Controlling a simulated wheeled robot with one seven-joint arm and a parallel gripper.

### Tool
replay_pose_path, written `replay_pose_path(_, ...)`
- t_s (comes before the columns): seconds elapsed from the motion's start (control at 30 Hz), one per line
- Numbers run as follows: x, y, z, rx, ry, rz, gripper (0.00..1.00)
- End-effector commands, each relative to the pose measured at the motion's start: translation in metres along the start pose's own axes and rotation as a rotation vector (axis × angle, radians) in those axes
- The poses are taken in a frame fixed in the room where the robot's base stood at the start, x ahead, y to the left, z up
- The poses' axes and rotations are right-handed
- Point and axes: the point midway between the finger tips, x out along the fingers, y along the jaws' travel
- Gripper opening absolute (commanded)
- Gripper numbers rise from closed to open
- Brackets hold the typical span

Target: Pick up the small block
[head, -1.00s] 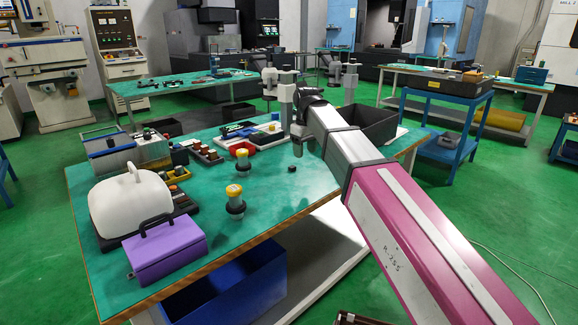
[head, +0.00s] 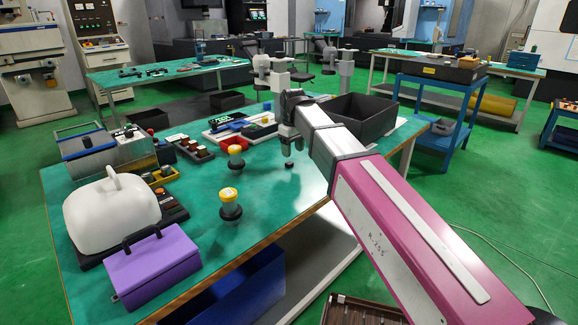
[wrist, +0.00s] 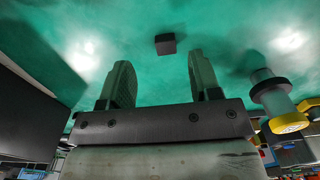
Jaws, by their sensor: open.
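The small block (head: 289,165) is a dark, squat piece lying on the green worktable (head: 262,195) in the head view. In the wrist view the small block (wrist: 166,44) lies beyond the fingertips, roughly in line with the gap between them. My gripper (head: 292,149) hangs just above the block in the head view, fingers pointing down. In the wrist view my gripper (wrist: 160,62) is open, with nothing between its two fingers. The block appears apart from both fingers.
Two yellow-topped knobs, one farther (head: 236,155) and one nearer (head: 229,203), stand left of the block. A black open bin (head: 362,118) is behind and right of my gripper. A purple box (head: 155,268) and white cover (head: 110,212) occupy the near left.

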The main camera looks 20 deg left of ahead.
Motion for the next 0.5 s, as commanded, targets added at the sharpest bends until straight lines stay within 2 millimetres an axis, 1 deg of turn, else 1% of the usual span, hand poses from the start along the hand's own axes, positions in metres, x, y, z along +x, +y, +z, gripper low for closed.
replay_pose_path(0.23, 0.015, -0.002, -0.001, 0.0, -0.001, -0.001, 0.57)
replay_pose_path(0.5, 0.05, -0.005, -0.004, 0.0, -0.001, 0.0, 0.57)
